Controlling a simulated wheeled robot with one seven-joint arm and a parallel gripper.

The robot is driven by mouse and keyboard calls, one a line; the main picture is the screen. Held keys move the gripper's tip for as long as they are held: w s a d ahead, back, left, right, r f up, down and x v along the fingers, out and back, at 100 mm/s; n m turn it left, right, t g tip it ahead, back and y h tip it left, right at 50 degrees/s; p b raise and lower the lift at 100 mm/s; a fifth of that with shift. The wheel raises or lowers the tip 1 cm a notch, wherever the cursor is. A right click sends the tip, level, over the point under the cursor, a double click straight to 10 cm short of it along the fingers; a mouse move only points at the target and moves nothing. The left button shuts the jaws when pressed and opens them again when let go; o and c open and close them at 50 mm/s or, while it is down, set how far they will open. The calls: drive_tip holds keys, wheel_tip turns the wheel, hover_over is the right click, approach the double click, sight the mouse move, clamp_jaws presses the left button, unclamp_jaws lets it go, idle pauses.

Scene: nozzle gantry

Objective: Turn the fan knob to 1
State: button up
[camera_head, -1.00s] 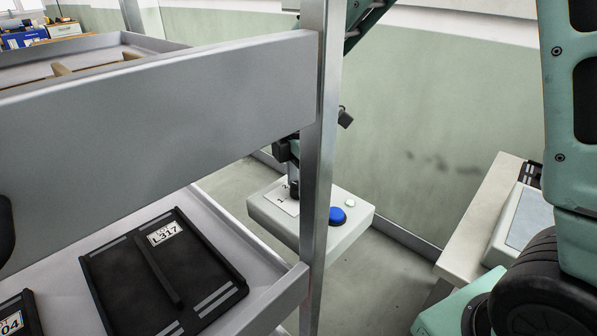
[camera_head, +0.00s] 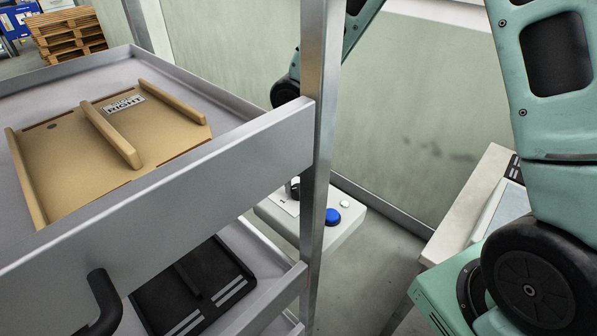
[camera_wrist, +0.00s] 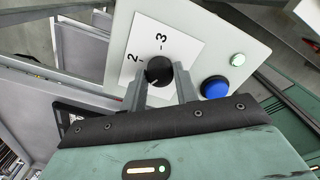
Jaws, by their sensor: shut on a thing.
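The fan knob (camera_wrist: 160,72) is a round black knob on a white label with the numbers 2 and 3 showing, on a light grey control box (camera_wrist: 208,30). My gripper (camera_wrist: 161,80) has one finger on each side of the knob and is shut on it. The figure 1 is not visible in the wrist view, and the knob's exact setting is hard to tell. In the head view the control box (camera_head: 345,232) shows partly behind a metal post; the knob (camera_head: 293,188) is small and partly hidden there.
A blue button (camera_wrist: 214,87) and a pale green button (camera_wrist: 237,60) sit beside the knob's label. A metal rack post (camera_head: 319,150) stands in front of the box. The rack's upper tray (camera_head: 180,180) holds a tan board (camera_head: 70,165); a black board (camera_head: 215,275) lies below.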

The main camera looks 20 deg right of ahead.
drive_tip(key=shift+a+r+n+p, duration=0.1)
drive_tip(key=shift+n+p, duration=0.6)
drive_tip(key=shift+n, duration=0.2)
drive_tip(key=o, duration=1)
wheel_tip(320, 180, up, 17)
drive_tip(key=shift+r+p, duration=0.1)
drive_tip(key=shift+p, duration=0.2)
